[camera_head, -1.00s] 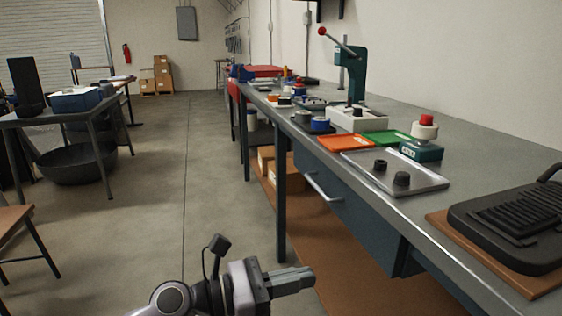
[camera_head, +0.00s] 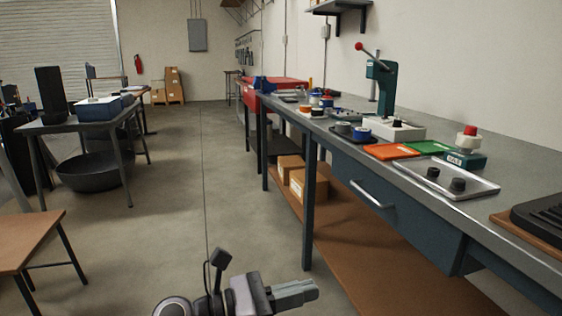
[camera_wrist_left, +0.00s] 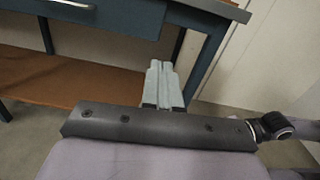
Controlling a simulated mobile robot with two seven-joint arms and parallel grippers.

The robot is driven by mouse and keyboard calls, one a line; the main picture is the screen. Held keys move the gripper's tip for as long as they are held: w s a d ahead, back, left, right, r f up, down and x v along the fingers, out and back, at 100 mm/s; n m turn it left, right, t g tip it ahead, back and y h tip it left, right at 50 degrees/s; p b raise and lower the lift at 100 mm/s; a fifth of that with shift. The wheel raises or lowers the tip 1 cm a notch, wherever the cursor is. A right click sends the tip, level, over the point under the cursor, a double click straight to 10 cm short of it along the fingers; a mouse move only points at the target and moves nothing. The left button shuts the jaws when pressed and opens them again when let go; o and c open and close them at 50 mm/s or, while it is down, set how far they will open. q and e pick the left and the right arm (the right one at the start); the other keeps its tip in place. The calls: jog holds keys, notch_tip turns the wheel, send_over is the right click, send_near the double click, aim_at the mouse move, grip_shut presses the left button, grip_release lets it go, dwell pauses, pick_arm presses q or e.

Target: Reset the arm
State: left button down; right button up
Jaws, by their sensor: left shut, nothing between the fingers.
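My left gripper (camera_head: 296,293) is at the bottom of the head view, low over the floor in front of the workbench (camera_head: 478,215). Its two fingers lie together, pointing right, with nothing held. In the left wrist view the shut fingers (camera_wrist_left: 163,82) point toward the bench's lower shelf (camera_wrist_left: 70,78) and a bench leg, apart from both. My right gripper is in neither view.
A metal tray (camera_head: 475,191) with two dark knobs, orange and green mats and a green lever press (camera_head: 381,85) stand on the bench. A drawer (camera_head: 385,198) faces the aisle. The floor (camera_head: 180,180) between is clear.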

pick_arm(q)
jog(key=s+a+r+n+t+y+p, duration=0.1)
jog(key=a+n+t+y+p, duration=0.4)
jog(key=n, duration=0.9)
jog(key=a+r+n+t+y+p, duration=0.2)
jog(key=a+n+t+p, duration=0.4)
jog(key=n, duration=0.9)
jog(key=s+a+f+n+g+y+p, duration=0.3)
jog(key=s+a+f+n+y+p, duration=0.1)
jog(key=s+n, duration=0.4)
jog(key=s+a+f+n+g+y+p, duration=0.2)
jog(key=s+a+f+n+y+p, duration=0.2)
jog(key=s+a+n, duration=0.4)
jog(key=f+n+p, duration=0.1)
jog(key=n+p, duration=0.1)
jog(key=shift+s+f+n+g, duration=0.3)
jog(key=shift+s+f+g, duration=0.05)
jog(key=shift+f+g, duration=0.05)
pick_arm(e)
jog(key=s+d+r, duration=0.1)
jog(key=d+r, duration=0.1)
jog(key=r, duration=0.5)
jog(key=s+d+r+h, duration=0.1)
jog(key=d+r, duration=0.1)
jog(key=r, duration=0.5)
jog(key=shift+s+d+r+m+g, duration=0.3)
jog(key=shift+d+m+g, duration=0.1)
